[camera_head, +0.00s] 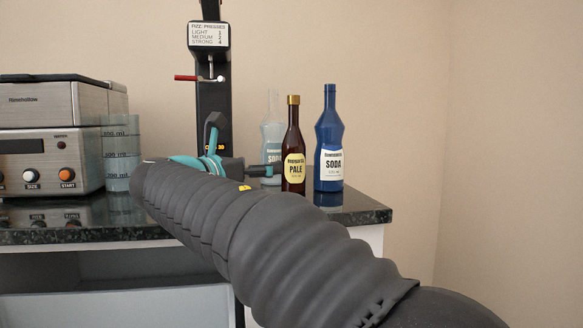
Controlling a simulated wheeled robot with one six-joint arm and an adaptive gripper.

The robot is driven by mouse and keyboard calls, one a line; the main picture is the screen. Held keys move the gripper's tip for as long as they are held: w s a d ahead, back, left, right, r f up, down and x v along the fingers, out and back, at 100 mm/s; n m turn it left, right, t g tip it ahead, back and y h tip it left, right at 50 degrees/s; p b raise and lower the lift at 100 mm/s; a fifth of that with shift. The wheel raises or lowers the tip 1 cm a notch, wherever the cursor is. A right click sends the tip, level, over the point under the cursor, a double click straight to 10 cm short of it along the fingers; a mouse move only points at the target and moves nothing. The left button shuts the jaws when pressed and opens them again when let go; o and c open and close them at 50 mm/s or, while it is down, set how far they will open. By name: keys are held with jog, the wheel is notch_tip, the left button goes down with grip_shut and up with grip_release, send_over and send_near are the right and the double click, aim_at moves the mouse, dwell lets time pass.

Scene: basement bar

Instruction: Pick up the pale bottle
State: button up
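The pale bottle (293,145) is a dark brown bottle with a gold cap and a cream label reading PALE. It stands upright on the dark speckled counter (357,208), near the front edge, right of centre. My sleeved arm reaches from the lower right up to the left, passing in front of the counter. Grey and teal parts show beyond the sleeve's far end, left of the pale bottle, against the black press. I cannot clearly make out the fingers of my gripper among them. Nothing visibly grips the bottle.
A blue soda bottle (330,140) stands close right of the pale bottle. A clear soda bottle (271,133) stands behind it to the left. The black fizz press (213,95) rises left of them.

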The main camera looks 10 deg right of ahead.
aim_at(287, 158)
jog(key=x, duration=0.7)
jog(key=shift+d, duration=0.2)
jog(key=shift+x, duration=2.6)
jog(key=shift+s+d+r, duration=0.1)
jog(key=shift+d, duration=0.05)
jog(key=shift+c, duration=0.3)
jog(key=c, duration=1.6)
jog(key=shift+r, duration=0.1)
grip_shut()
